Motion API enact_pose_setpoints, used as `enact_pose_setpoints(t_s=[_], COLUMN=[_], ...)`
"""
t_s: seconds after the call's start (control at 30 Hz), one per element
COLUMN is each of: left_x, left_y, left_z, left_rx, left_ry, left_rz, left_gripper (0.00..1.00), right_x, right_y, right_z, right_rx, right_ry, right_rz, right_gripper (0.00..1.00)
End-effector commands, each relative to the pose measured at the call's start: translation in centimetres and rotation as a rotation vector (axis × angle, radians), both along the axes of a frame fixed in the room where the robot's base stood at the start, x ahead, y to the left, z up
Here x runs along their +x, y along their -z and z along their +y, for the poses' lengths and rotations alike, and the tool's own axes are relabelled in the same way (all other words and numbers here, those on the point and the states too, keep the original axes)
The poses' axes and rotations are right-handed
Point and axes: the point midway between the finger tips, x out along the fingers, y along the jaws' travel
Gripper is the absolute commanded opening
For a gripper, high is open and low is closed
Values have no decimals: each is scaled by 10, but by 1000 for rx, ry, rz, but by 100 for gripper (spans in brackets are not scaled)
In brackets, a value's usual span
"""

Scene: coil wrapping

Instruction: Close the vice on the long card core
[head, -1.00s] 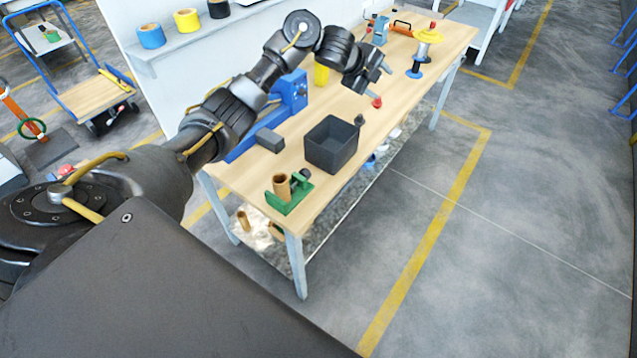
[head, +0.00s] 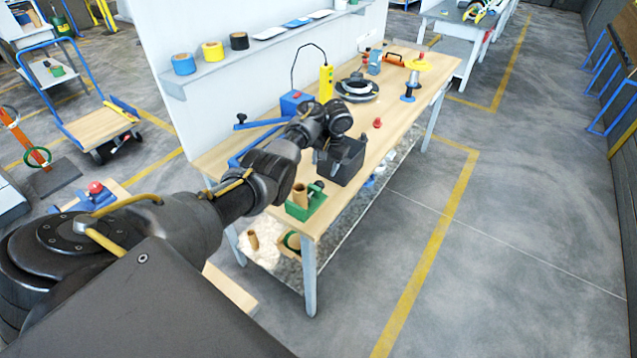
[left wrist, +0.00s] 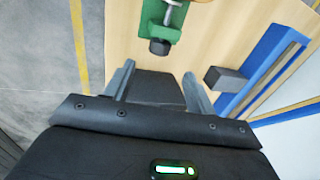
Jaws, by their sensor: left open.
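The green vice (head: 308,207) stands at the near end of the bench. The tan card core (head: 299,193) stands upright in it, next to a dark screw knob (head: 318,186). In the left wrist view the vice (left wrist: 158,20) is at the top with its dark knob (left wrist: 160,46) facing my fingers; the core is mostly cut off by the frame edge. My left gripper (left wrist: 158,82) is open, its fingers apart from the knob. My right gripper is not in view.
A grey block (left wrist: 225,78) and a blue rail (left wrist: 265,70) lie right of my fingers in the wrist view.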

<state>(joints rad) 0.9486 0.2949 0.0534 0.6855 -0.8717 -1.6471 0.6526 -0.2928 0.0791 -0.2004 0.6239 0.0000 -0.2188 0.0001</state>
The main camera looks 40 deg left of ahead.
Motion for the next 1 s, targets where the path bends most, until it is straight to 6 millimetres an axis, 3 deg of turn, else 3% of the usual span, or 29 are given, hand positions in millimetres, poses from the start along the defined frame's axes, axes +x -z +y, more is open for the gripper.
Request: enact_pose_setpoints(t_s=[0.23, 0.5, 0.97, 1.0], left_x=[-1, -1, -1, -1], left_y=[46, 87, 96, 96], left_z=[9, 17, 19, 19], left_rx=[4, 1, 2, 2], left_ry=[0, 1, 2, 2], left_rz=[3, 1, -1, -1], left_gripper=[56, 56, 56, 50], right_x=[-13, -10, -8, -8], right_y=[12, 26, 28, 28], right_z=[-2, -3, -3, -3], right_rx=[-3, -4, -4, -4], right_ry=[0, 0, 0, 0], right_rz=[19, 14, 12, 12], right_gripper=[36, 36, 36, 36])
